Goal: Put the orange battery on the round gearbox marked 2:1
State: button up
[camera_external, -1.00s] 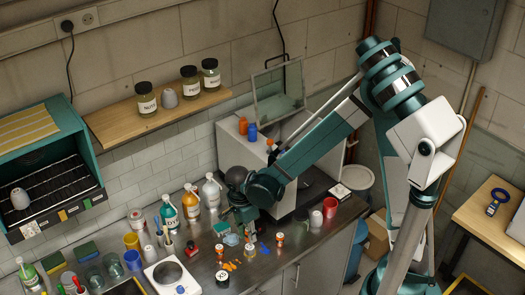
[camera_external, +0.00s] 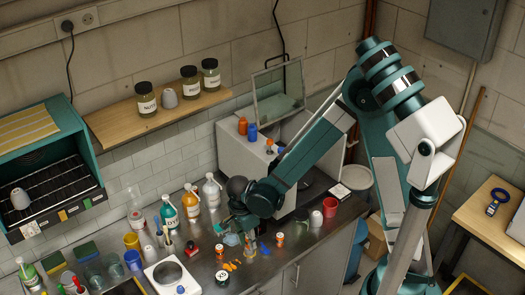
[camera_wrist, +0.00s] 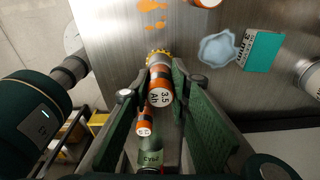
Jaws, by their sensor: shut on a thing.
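In the wrist view, an orange battery (camera_wrist: 158,79) with a silver body and a round white "3.5 Ah" end label lies between my green finger pads. My gripper (camera_wrist: 165,100) is shut on it. A yellow toothed rim (camera_wrist: 158,54) shows just beyond the battery; I cannot tell whether they touch. In the external view, my gripper (camera_external: 243,232) is low over the middle of the steel bench, and the arm partly hides that area. A round black-and-white piece (camera_external: 222,278) stands near the front edge; its marking is too small to read, so I cannot identify the 2:1 gearbox.
Orange-and-white cylinders (camera_external: 279,239) stand to the right of my gripper, with a red cup (camera_external: 330,207) farther right. A white scale (camera_external: 172,277) is at the left front. Bottles (camera_external: 191,203) stand behind. A teal box (camera_wrist: 262,50) and a pale blue patch (camera_wrist: 219,49) lie nearby.

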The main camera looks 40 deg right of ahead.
aim_at(247, 236)
jog(key=shift+f, duration=0.1)
jog(key=o, duration=0.9)
jog(key=shift+a+r, duration=0.25)
jog(key=shift+r, duration=1.8)
jog(key=shift+a+r, duration=0.25)
jog(key=shift+r, duration=1.75)
jog(key=shift+a+r, duration=0.25)
jog(key=shift+r, duration=1.8)
jog(key=shift+w+d+r, duration=0.1)
